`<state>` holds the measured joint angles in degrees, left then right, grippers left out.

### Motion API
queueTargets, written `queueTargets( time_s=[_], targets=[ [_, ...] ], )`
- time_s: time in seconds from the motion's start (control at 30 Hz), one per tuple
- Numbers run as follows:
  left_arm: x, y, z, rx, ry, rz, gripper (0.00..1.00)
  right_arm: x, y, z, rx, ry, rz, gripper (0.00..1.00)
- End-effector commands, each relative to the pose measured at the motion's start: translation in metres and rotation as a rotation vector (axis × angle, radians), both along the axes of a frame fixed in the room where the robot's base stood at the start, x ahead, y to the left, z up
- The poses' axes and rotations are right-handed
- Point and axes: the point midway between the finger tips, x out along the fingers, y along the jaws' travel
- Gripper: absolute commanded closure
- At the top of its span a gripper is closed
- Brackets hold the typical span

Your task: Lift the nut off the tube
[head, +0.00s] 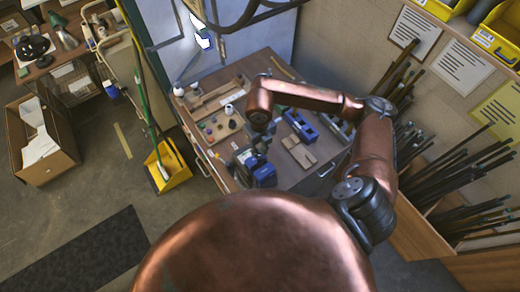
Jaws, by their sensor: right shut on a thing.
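My right arm reaches over the workbench (222,80) from the right, with its wrist bent down. My right gripper (253,148) is a small dark shape below the copper wrist, at the bench's near side. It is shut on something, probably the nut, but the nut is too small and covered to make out. A blue and black device (264,174) stands directly below the gripper at the bench's near edge. The tube cannot be told apart there. My left gripper is not in view.
A wooden board with small round parts (222,124) lies left of the gripper. Blue blocks (300,125) and brown wooden pieces (297,150) lie to its right. Dark rods fill bins at the right wall. A yellow dustpan (172,172) stands on the floor left of the bench.

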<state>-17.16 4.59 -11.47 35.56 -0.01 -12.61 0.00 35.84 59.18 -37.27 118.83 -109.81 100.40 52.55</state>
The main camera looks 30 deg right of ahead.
Motion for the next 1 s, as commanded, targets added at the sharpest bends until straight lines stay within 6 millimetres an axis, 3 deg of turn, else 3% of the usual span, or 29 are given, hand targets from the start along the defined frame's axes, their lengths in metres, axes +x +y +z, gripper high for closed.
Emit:
queueTargets(
  time_s=[1.0],
  targets=[
    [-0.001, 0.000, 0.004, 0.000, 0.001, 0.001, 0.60, 0.000, 0.000, 0.014, 0.000, 0.000, 0.000, 1.00]
  ],
)
